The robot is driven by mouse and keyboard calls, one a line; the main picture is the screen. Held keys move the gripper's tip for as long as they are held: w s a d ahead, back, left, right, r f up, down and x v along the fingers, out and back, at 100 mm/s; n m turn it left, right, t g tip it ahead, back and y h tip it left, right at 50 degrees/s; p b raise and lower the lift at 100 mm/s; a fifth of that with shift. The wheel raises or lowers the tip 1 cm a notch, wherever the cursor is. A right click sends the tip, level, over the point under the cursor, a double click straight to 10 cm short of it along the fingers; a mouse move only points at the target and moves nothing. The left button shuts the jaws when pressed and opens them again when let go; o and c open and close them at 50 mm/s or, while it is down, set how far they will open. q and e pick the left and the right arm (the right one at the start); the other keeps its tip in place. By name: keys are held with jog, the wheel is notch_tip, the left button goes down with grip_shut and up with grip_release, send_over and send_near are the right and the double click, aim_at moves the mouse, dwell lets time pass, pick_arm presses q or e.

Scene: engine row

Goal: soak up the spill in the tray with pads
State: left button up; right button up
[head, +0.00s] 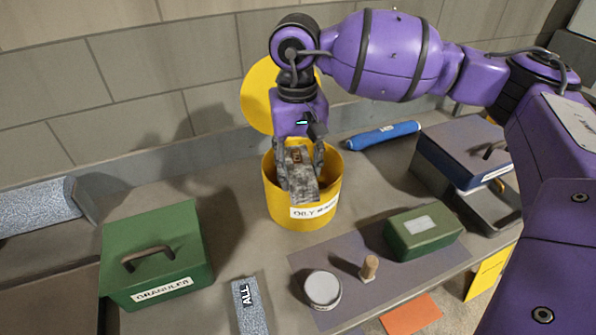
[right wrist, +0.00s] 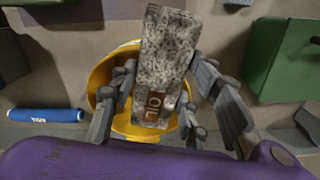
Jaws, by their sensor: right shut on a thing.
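My right gripper (head: 300,180) is shut on a grey mottled pad (head: 302,188) with a brown OIL label. It holds the pad upright over the mouth of a yellow bin (head: 273,203), its lower part inside the rim. In the right wrist view the pad (right wrist: 165,60) sits between the fingers, with the bin (right wrist: 102,72) behind it. A blue-grey speckled pad (head: 253,318) marked ALL lies at the bottom centre, cut off by the frame. I cannot make out the tray or a spill. My left gripper is out of view.
The bin's round yellow lid (head: 257,95) stands open behind. A green GRANULES box (head: 155,250) is left. A blue roll (head: 383,135) and a blue box (head: 465,150) are right. A mat holds a white-topped tin (head: 323,288), a stopper (head: 369,267) and a green box (head: 423,232).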

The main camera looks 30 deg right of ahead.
jog(key=w+d+r+m+p, duration=0.1)
jog(key=w+d+r+m, duration=0.2)
jog(key=w+d+r, duration=0.35)
notch_tip(320, 180, down, 6)
jog(key=b, duration=0.2)
jog(key=shift+w+a, duration=0.15)
jog(key=shift+w, duration=0.05)
jog(key=o, duration=1.1)
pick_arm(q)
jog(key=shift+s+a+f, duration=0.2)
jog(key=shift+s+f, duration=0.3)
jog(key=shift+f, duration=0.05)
pick_arm(e)
notch_tip(320, 180, up, 12)
jog(key=shift+f, duration=0.1)
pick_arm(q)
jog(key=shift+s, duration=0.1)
